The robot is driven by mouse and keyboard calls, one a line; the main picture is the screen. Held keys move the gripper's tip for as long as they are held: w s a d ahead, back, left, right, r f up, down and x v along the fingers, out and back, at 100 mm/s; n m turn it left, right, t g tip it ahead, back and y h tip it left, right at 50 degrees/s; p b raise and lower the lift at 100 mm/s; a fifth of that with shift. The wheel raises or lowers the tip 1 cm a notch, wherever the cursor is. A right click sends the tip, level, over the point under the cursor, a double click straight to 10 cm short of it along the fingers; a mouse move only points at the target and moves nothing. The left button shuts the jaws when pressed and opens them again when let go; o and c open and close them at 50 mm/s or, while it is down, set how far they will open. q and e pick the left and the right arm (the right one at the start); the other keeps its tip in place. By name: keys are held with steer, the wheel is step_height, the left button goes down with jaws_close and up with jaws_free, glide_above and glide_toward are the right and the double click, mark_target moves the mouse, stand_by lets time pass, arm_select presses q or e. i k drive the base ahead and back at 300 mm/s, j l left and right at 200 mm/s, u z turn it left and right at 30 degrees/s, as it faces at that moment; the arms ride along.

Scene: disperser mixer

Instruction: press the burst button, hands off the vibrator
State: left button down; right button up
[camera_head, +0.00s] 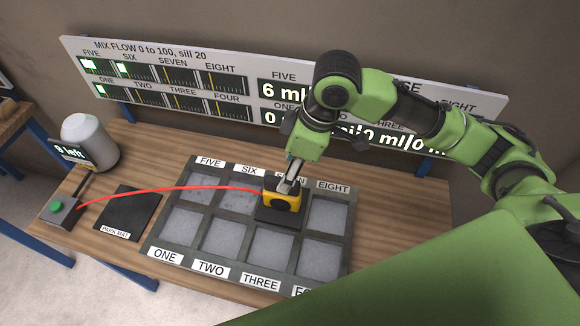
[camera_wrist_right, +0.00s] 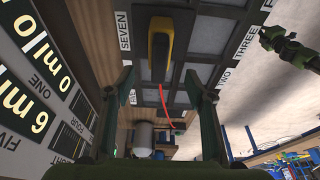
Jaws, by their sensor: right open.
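The green burst button (camera_head: 57,206) sits on a small grey box at the left end of the table. A red cable runs from this box to the yellow and black vibrator (camera_head: 283,200), which stands on compartment SEVEN of the grey tray (camera_head: 152,246). My right gripper (camera_head: 289,184) is at the vibrator's top in the head view. In the right wrist view its two fingers (camera_wrist_right: 160,84) are spread, with the vibrator (camera_wrist_right: 160,45) in line with the gap; contact cannot be told. A dark green arm part, apparently my left arm, shows at upper right there; its fingers are unclear.
A dark park mat (camera_head: 128,212) lies empty between button box and tray. A grey rounded canister (camera_head: 88,140) and a sign reading "9 left" (camera_head: 70,153) stand behind the button. The mix flow board (camera_head: 160,75) spans the back of the table.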

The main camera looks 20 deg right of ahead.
mark_target(56, 207)
steer(key=k+j, duration=0.15)
steer(key=j, duration=0.2)
steer(key=k+j, duration=0.15)
steer(key=j, duration=0.2)
steer(key=k+j, duration=0.15)
steer(key=j, duration=0.25)
steer(key=k+j, duration=0.15)
steer(key=j, duration=0.2)
steer(key=k+j, duration=0.2)
steer(key=j, duration=0.15)
steer(key=k+j, duration=0.15)
steer(key=j, duration=0.2)
steer(key=k+j, duration=0.15)
steer(key=j, duration=0.2)
